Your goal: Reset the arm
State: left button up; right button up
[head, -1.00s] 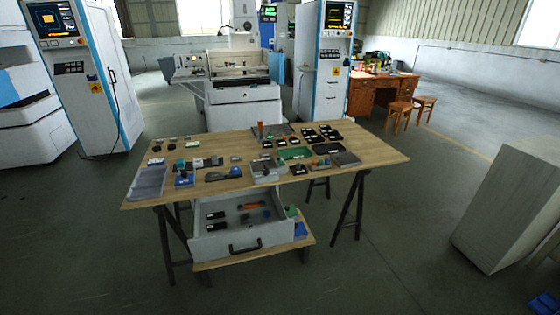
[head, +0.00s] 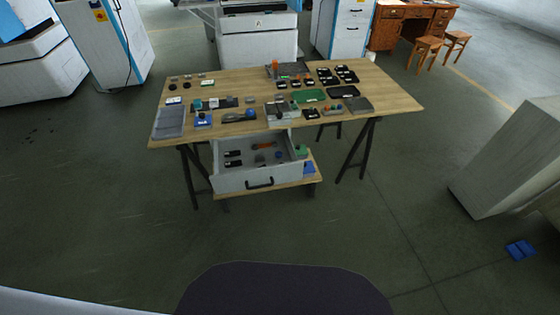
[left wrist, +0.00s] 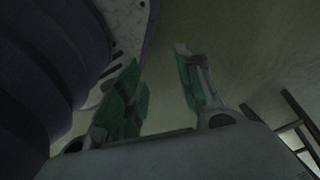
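My left gripper (left wrist: 160,78) shows in the left wrist view with its two green-padded fingers apart. Nothing is between them. The left wrist view is dark, with a large ribbed dark shape at its left edge. Neither gripper nor arm can be made out in the head view, and my right gripper is in no frame.
A wooden table (head: 392,101) with several small parts and trays stands ahead. An open drawer (head: 246,182) below its top holds small items. A grey cabinet (head: 505,165) stands at the right, near a blue item (head: 520,249) on the floor. Floor before the table is clear.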

pick_arm(q)
jog(key=s+a+r+p, duration=0.2)
jog(key=s+p, duration=0.4)
jog(key=s+a+r+p, duration=0.1)
jog(key=s+a+p, duration=0.1)
jog(key=s+p, duration=0.3)
jog(key=shift+s+r+p, duration=0.35)
jog(key=shift+s, duration=0.55)
pick_arm(e)
jog(key=s+d+r, duration=0.2)
jog(key=s, duration=0.4)
jog(key=s+d+r, duration=0.1)
jog(key=s+d, duration=0.1)
jog(key=s, duration=0.4)
jog(key=shift+s+r, duration=0.35)
pick_arm(q)
jog(key=shift+f, duration=0.1)
pick_arm(e)
jog(key=shift+f, duration=0.1)
pick_arm(q)
notch_tip(320, 180, down, 4)
jog(key=b, duration=0.4)
jog(key=shift+f+b, duration=0.2)
jog(key=shift+b, duration=0.2)
pick_arm(e)
notch_tip(320, 180, down, 4)
jog(key=shift+f, duration=0.2)
jog(key=shift+d, duration=0.1)
